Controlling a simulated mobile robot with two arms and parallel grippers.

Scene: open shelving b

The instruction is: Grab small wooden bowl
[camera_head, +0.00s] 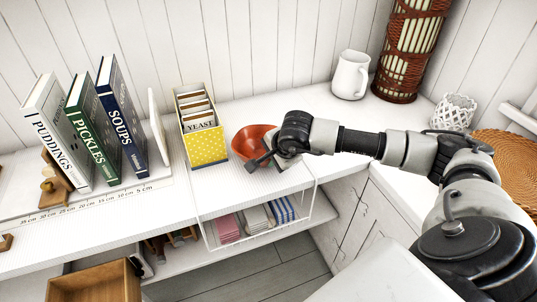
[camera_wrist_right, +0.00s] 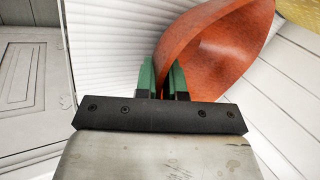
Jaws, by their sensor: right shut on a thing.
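The small wooden bowl is reddish-orange. In the head view the bowl (camera_head: 248,138) is at the shelf top, just right of the yellow box, and appears tilted. In the right wrist view the bowl (camera_wrist_right: 223,52) fills the upper right, its wall between the two green fingertips. My right gripper (camera_head: 272,158) reaches in from the right and is shut on the bowl's rim; its fingers also show in the right wrist view (camera_wrist_right: 163,82). Whether the bowl still touches the shelf I cannot tell. My left gripper is not in view.
A yellow dotted box (camera_head: 205,148) with packets stands close left of the bowl. Books (camera_head: 122,118) stand further left. A white pitcher (camera_head: 350,76), a wicker lantern (camera_head: 408,50) and a white lattice cup (camera_head: 453,112) are at the right. A wire basket (camera_head: 208,232) hangs below.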

